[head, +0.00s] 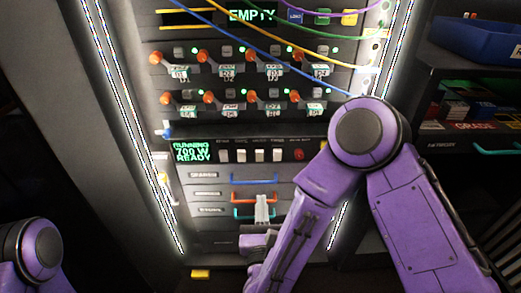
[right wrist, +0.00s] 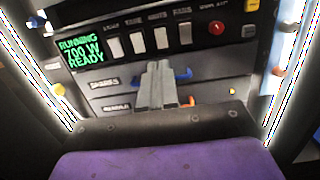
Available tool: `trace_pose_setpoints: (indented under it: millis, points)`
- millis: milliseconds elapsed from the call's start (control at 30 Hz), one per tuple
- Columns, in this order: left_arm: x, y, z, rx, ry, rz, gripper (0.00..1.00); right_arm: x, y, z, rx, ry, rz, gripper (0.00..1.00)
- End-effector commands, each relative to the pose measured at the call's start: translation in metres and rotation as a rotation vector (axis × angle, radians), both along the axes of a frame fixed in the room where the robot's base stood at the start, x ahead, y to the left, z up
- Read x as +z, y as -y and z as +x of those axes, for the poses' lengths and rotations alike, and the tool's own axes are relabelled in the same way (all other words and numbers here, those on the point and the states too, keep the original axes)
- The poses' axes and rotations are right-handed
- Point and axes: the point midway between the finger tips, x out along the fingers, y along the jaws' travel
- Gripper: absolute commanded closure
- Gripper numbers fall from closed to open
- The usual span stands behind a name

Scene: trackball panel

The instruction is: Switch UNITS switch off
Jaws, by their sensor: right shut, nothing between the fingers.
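A row of several white rocker switches (head: 242,156) sits on the dark panel, right of a green-lit display (head: 190,152) reading RUNNING, 700 W, READY. The row also shows in the right wrist view (right wrist: 137,42). My right gripper (head: 263,200) is shut and empty, below the row in front of the drawers. In the right wrist view its fingertips (right wrist: 158,66) point up toward the switches, apparently apart from them. My left gripper is out of view.
A red button (head: 299,154) is right of the switches. Drawers with blue (head: 253,181) and orange handles lie below. Above are rows of orange-tipped levers (head: 203,57) with tags and hanging cables (head: 270,48). Shelves with a blue bin (head: 478,38) stand at right.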

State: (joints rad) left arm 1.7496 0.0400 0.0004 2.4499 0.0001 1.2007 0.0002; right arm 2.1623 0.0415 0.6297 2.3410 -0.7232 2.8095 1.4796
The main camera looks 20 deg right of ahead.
Motion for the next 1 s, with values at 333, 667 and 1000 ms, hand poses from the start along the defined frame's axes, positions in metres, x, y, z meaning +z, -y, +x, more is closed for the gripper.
trace_pose_setpoints:
  millis: [333,667,1000]
  points:
    - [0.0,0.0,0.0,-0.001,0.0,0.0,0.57,-0.001,0.003,0.008,-0.006,-0.004,-0.004,1.0]
    - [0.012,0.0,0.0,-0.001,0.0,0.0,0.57,0.007,0.024,0.071,-0.01,-0.005,-0.008,1.0]
    - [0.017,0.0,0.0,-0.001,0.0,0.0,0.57,0.013,0.038,0.126,-0.004,-0.005,-0.011,1.0]
